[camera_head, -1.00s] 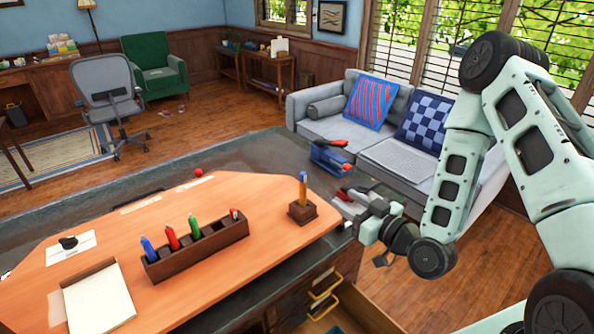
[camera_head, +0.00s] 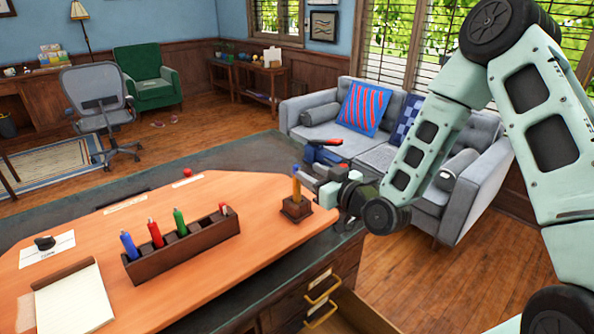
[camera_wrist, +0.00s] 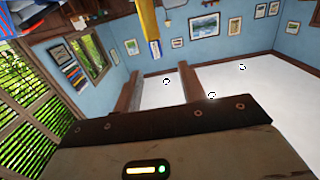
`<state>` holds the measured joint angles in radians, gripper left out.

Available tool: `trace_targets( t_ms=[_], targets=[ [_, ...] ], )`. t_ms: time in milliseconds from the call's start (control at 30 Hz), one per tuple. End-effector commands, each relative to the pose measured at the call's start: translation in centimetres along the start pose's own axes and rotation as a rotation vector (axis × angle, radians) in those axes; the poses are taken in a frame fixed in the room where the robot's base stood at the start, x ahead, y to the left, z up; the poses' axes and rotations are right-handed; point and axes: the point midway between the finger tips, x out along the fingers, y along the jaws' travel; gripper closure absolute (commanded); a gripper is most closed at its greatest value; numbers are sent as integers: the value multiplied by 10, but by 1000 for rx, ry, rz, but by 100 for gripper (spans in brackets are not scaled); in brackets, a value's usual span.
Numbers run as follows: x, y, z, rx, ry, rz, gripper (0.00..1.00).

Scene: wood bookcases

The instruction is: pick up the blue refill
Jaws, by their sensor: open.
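A blue, pen-like piece (camera_head: 129,245) stands at the left end of the wooden rack (camera_head: 185,252) on the desk. A yellow-orange pen-like piece with a blue upper end (camera_head: 297,188) stands upright in a small wooden block (camera_head: 296,209) at the desk's right. It also shows at the top of the upside-down wrist view (camera_wrist: 148,22). I cannot tell for sure which is the refill. My gripper (camera_head: 310,178) is open and empty, just right of the upright piece at about its upper height. In the wrist view its fingers (camera_wrist: 158,85) are apart, with that piece beyond their tips.
The rack also holds a red piece (camera_head: 155,233), a green piece (camera_head: 180,222) and a small red-and-white one (camera_head: 224,209). A blue-and-red object (camera_head: 322,152) stands behind my gripper. A notepad (camera_head: 75,308) lies at the left. An open drawer (camera_head: 345,315) juts out below the desk's right side.

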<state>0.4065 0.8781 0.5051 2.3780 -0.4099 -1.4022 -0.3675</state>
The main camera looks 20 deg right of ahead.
Motion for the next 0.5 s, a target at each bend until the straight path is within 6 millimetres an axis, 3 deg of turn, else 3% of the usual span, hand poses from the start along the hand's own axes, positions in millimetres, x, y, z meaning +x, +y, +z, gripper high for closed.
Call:
trace_targets(
  t_ms=[267, 500],
  targets=[
    [21, 0, 0, 1, -1, 0, 59],
    [55, 1, 3, 1, 1, 0, 59]
  ],
)
